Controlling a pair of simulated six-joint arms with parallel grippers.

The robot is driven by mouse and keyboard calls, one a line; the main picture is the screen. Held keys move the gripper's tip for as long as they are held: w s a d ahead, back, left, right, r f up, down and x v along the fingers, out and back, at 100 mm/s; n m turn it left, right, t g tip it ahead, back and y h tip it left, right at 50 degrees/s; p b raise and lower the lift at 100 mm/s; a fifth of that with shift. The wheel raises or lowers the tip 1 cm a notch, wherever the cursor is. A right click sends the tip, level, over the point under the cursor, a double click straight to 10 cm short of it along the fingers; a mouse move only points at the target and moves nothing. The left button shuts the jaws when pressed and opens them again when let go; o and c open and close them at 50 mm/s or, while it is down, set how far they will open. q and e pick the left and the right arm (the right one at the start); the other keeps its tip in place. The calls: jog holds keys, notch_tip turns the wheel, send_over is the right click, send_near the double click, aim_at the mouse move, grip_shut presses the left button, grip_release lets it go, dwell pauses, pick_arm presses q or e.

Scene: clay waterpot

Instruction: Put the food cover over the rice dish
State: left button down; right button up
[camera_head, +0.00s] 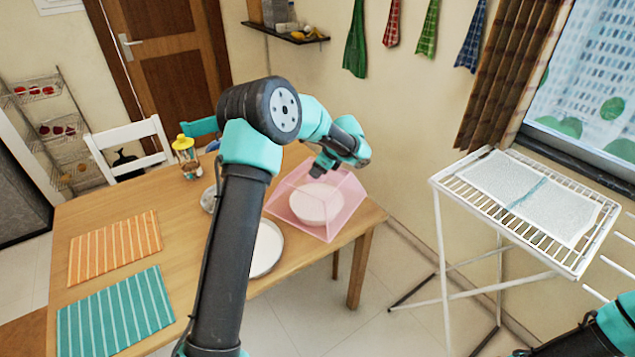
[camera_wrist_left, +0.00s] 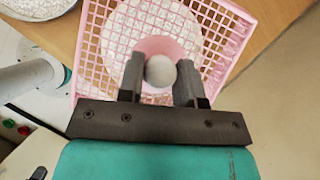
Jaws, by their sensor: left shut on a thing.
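The pink mesh food cover (camera_head: 343,222) is at the far right corner of the wooden table; its mesh also shows in the left wrist view (camera_wrist_left: 232,30). A white round dish (camera_head: 318,206) shows through the cover, beneath or inside it. I cannot tell whether the cover's rim touches the table. My left gripper (camera_head: 317,172) is above the cover, shut on its pale round knob (camera_wrist_left: 160,70), with one finger on each side in the left wrist view (camera_wrist_left: 160,82). My right gripper is not in view; only part of my right arm shows at lower right.
A round metal-rimmed dish (camera_head: 266,250) is partly hidden behind my left arm. A white drying rack (camera_head: 525,205) stands right of the table, with a floor gap between.

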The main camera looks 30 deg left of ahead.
aim_at(318, 180)
pick_arm(q)
jog(key=shift+f, duration=0.15)
jog(key=shift+f, duration=2.3)
jog(key=c, duration=0.8)
grip_release()
jog(key=shift+r, duration=0.5)
jog(key=v, duration=1.1)
jog(key=shift+d+r, duration=0.2)
jog(key=shift+r, duration=0.15)
